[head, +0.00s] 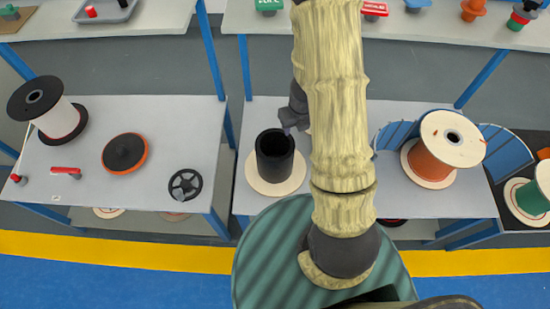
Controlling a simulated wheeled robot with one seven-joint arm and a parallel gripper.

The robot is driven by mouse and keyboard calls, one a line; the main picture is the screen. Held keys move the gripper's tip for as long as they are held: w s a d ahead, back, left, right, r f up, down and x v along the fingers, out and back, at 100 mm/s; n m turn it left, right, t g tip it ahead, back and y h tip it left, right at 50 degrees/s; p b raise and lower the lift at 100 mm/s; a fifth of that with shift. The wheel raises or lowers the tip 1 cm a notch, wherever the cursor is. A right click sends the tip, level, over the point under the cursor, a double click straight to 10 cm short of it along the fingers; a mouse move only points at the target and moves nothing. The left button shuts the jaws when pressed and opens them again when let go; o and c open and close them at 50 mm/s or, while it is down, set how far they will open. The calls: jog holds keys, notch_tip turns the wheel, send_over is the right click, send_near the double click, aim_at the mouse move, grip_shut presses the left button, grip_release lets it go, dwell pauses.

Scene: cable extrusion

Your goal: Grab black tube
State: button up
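A black tube (275,160) stands upright on a round beige disc (257,182) on the middle table, just left of my arm. Its open top faces up and its inside is dark. My gripper (289,122) shows as a dark grey shape at the tube's upper right, partly hidden behind my cream-covered arm. Its fingertips appear close to the tube's rim. I cannot tell whether they touch it or how far apart they are.
An orange spool (435,150) with a pale flange stands at the right, beside blue curved panels (505,152). The left table holds a black-and-white spool (55,115), an orange-black disc (125,153) and a black wheel (185,184). Shelves with small parts run along the back.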

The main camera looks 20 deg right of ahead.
aim_at(292, 142)
jog(key=f+b, duration=0.2)
jog(key=f, duration=0.1)
jog(key=w+f+b, duration=0.1)
jog(key=f+b, duration=0.1)
jog(key=f, duration=0.1)
jog(key=f+b, duration=0.2)
jog(key=f, duration=0.1)
jog(key=shift+w+f, duration=0.25)
jog(key=shift+f, duration=0.2)
jog(key=f+b, duration=0.1)
jog(key=f, duration=0.1)
jog(key=w+f+b, duration=0.1)
jog(key=f+b, duration=0.1)
jog(key=f, duration=0.1)
jog(key=shift+w+d+f, duration=0.1)
jog(key=shift+w, duration=0.1)
grip_shut()
